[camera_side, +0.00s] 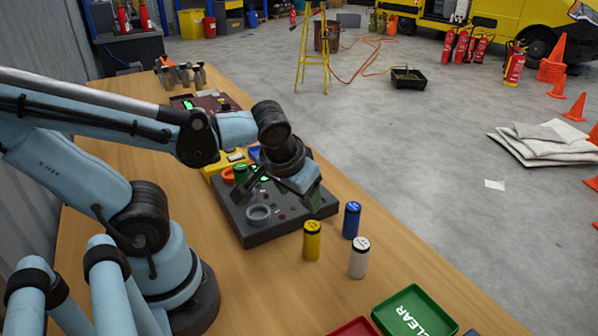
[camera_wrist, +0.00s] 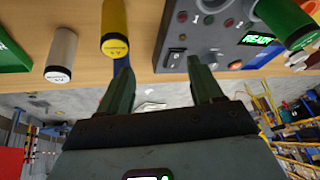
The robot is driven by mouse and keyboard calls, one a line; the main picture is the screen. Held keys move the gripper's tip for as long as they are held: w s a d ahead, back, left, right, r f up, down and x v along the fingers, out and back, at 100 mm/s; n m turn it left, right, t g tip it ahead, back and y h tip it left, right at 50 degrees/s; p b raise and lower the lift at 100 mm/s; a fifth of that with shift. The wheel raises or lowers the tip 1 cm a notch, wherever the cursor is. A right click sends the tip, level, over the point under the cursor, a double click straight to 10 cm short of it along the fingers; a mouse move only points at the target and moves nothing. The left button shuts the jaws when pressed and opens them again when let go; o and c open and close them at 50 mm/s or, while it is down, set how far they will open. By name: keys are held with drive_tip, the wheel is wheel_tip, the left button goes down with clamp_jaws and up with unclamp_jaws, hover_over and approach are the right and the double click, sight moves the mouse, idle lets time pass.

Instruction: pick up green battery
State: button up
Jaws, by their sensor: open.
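The green battery (camera_side: 240,173) stands at the far left part of the dark grey charger box (camera_side: 262,238), partly hidden behind my arm. In the wrist view the green battery (camera_wrist: 284,20) shows at the top right, beside the box's lit display. My gripper (camera_side: 284,197) is above the box, to the right of the battery in the side view. In the wrist view my gripper (camera_wrist: 160,68) has its two fingers apart with nothing between them. The battery is outside the fingers, to their right.
Yellow (camera_side: 312,240), blue (camera_side: 351,220) and white (camera_side: 359,258) batteries stand on the wooden table right of the box. A green tray (camera_side: 415,312) marked CLEAR and a red tray (camera_side: 355,327) lie at the front. A grey ring (camera_side: 258,214) sits on the box's near part.

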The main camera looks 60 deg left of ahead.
sight(241, 167)
drive_tip(key=s+a+n+y, duration=0.1)
drive_tip(key=n, duration=0.1)
drive_tip(key=a+n+g+y, duration=0.1)
drive_tip(key=y, duration=0.1)
drive_tip(key=s+a+n+g+y, duration=0.1)
drive_tip(key=n, duration=0.1)
drive_tip(key=shift+s+a+n, duration=0.3)
drive_tip(key=shift+s+a, duration=0.05)
drive_tip(key=shift+a, duration=0.05)
drive_tip(key=shift+s+a+n+g+y, duration=0.45)
drive_tip(key=shift+a+n+y, duration=0.4)
drive_tip(key=shift+a+n, duration=0.6)
drive_tip(key=shift+s+a+n+g+y, duration=0.3)
drive_tip(key=shift+s+a+n+y, duration=0.45)
drive_tip(key=shift+a+n, duration=0.7)
drive_tip(key=shift+s+a+n+g+y, duration=0.35)
drive_tip(key=shift+a+n+y, duration=0.75)
drive_tip(key=shift+a, duration=0.6)
clamp_jaws()
